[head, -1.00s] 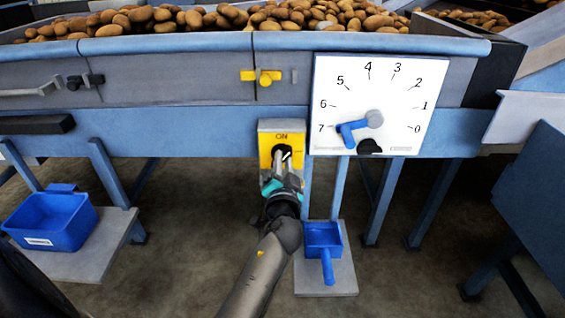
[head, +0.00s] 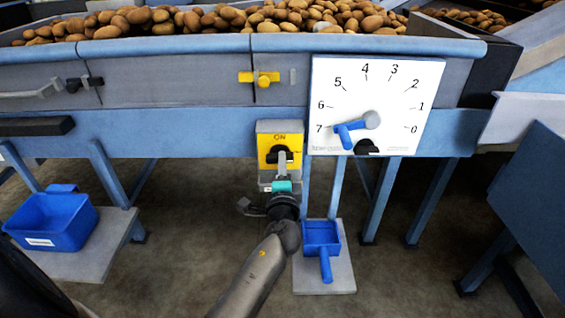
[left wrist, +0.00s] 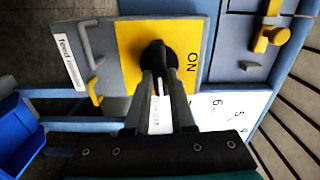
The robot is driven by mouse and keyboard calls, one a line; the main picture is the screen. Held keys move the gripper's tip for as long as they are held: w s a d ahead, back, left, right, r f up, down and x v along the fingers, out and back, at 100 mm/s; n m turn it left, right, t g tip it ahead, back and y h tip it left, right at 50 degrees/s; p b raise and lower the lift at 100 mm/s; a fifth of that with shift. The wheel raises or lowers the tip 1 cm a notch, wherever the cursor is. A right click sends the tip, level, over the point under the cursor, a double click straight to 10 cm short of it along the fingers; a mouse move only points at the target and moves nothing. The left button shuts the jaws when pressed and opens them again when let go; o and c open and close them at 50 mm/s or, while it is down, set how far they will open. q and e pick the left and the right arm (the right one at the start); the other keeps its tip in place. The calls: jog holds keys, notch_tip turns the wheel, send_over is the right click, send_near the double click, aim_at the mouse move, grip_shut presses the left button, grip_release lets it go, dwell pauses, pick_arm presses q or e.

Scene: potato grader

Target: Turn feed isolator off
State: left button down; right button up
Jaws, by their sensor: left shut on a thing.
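The feed isolator is a yellow plate (head: 294,141) with ON at its top, on a grey box under the hopper's front beam. A black knob (head: 281,153) sits at its middle. My left gripper (head: 282,165) is at the knob, coming from below. In the left wrist view, its fingers (left wrist: 160,76) are shut on the black knob (left wrist: 157,54). There the yellow plate (left wrist: 128,50) appears turned sideways, with ON at the right and a label reading "feed isolator" (left wrist: 70,62) at the left. The fingers partly hide the knob. My right gripper is not in view.
A white dial (head: 340,85) with a blue pointer near 7 is close on the right. A yellow latch (head: 259,78) is above. A blue scoop (head: 321,234) lies on a low shelf below. A blue bin (head: 55,222) stands at left. Potatoes (head: 220,18) fill the hopper.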

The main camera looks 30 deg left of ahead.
pick_arm(q)
jog(key=shift+m, duration=0.5)
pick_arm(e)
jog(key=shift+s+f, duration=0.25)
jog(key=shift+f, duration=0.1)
pick_arm(q)
jog(key=c, duration=0.8)
grip_release()
jog(key=shift+o, duration=0.2)
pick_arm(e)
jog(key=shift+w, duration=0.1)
pick_arm(q)
jog(key=shift+s+d, duration=0.1)
jog(key=p+v, duration=0.1)
jog(key=v, duration=1.4)
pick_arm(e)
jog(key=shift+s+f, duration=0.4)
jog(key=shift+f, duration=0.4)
pick_arm(q)
jog(key=shift+f, duration=0.15)
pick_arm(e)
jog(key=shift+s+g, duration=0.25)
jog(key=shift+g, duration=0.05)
